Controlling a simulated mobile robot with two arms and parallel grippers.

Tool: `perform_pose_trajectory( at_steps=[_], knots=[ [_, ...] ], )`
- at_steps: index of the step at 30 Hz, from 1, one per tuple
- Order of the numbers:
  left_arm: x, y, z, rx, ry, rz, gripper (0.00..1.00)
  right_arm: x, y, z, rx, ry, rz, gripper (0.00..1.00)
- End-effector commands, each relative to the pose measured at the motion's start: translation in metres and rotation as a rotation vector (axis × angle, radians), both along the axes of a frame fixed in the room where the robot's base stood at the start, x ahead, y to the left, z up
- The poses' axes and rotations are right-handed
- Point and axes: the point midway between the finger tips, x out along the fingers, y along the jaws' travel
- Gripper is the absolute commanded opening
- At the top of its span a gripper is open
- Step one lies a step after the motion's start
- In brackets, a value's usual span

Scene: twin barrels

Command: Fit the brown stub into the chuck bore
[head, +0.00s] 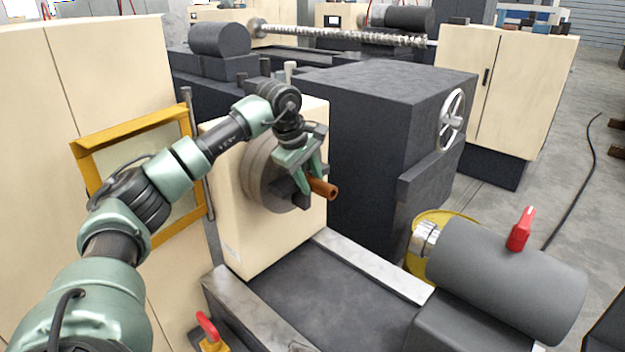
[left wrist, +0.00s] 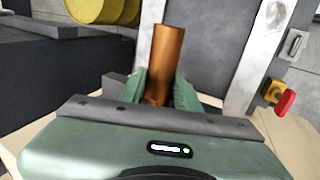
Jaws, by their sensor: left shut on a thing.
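The brown stub (head: 322,187) is a short copper-brown cylinder with a hole in its visible end. My left gripper (head: 305,178) is shut on it, in front of the chuck. The stub also shows in the left wrist view (left wrist: 166,58), between the green fingers. The chuck (head: 261,178) is a grey disc on the cream headstock, with dark jaws on its face. My gripper and the jaws hide its bore, so I cannot tell whether the stub's far end is inside it. My right gripper is not in view.
The lathe bed (head: 330,300) runs below, with pale rails. A grey tailstock (head: 500,275) with a red lever stands at right. A yellow barrel (head: 437,218) is behind it. A yellow-framed panel (head: 95,148) stands left of the chuck, close to my arm.

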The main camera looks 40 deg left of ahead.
Motion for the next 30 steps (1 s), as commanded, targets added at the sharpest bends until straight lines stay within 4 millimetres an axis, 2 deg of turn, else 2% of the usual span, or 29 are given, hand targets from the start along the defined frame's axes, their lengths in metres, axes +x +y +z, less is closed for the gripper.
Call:
perform_pose_trajectory(
  at_steps=[10,11,13,24,30],
  knots=[
    [0.0013,0.0090,0.0032,0.001,-0.006,0.002,0.00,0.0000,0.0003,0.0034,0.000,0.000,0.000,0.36],
    [0.0014,0.0092,0.0031,0.001,-0.007,0.002,0.38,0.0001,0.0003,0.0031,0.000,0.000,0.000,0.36],
    [0.0012,0.0094,0.0028,0.002,-0.006,0.003,0.57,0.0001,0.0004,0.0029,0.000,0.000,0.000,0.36],
    [-0.0010,0.0106,-0.0029,0.005,0.008,0.004,0.58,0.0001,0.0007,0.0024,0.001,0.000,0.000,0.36],
    [-0.0014,0.0100,0.0039,0.005,0.006,0.004,0.58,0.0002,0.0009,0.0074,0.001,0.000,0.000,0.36]
  ],
)
